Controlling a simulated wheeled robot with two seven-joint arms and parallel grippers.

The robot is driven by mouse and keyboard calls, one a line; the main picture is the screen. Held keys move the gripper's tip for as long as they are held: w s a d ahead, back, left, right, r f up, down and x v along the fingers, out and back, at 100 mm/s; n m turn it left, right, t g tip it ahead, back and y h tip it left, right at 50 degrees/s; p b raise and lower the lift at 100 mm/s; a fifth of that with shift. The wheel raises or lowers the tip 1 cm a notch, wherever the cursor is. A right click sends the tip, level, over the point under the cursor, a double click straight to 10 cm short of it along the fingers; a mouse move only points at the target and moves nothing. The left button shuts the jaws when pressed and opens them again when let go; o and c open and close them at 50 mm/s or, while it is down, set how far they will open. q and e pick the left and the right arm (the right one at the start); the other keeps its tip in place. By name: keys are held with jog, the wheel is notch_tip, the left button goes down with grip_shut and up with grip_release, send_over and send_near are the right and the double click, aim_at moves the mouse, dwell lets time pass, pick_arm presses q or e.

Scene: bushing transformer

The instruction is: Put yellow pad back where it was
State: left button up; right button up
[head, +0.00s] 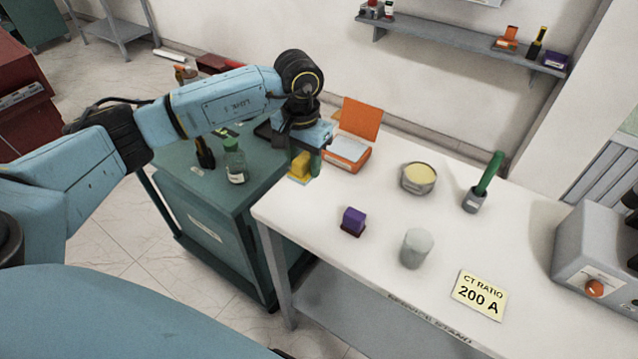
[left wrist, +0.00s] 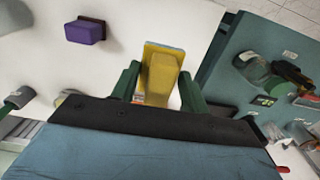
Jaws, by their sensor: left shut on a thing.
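The yellow pad (head: 299,167) is a yellow block on a wider flat plate with a thin blue edge. It shows at the white table's left back edge, beside the green cart. My left gripper (head: 307,156) is shut on it from above. In the left wrist view the yellow pad (left wrist: 162,78) sits between the two green fingers (left wrist: 160,85), its plate towards the table. I cannot tell whether the plate touches the table. My right gripper is not in view.
On the white table (head: 320,210) are a purple pad (head: 353,218), a grey cylinder (head: 416,248), a round tin (head: 418,178), an open orange box (head: 346,153), a cup with a green handle (head: 474,200) and a sign (head: 479,295). A bottle (head: 235,164) stands on the green cart (head: 217,195).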

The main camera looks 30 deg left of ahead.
pick_arm(q)
jog(key=f, duration=0.5)
jog(key=shift+s+f+p, duration=0.1)
jog(key=shift+s+p, duration=0.25)
jog(key=shift+f, duration=2.25)
jog(key=o, duration=0.8)
jog(key=shift+o, duration=0.4)
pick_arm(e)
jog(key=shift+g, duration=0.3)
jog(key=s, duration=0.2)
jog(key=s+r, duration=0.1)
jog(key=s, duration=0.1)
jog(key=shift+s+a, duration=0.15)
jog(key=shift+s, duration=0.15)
pick_arm(q)
jog(key=shift+w+r, duration=0.1)
jog(key=shift+r, duration=0.05)
notch_tip(320, 180, up, 12)
jog(key=shift+f+b, duration=0.1)
jog(key=shift+b, duration=0.5)
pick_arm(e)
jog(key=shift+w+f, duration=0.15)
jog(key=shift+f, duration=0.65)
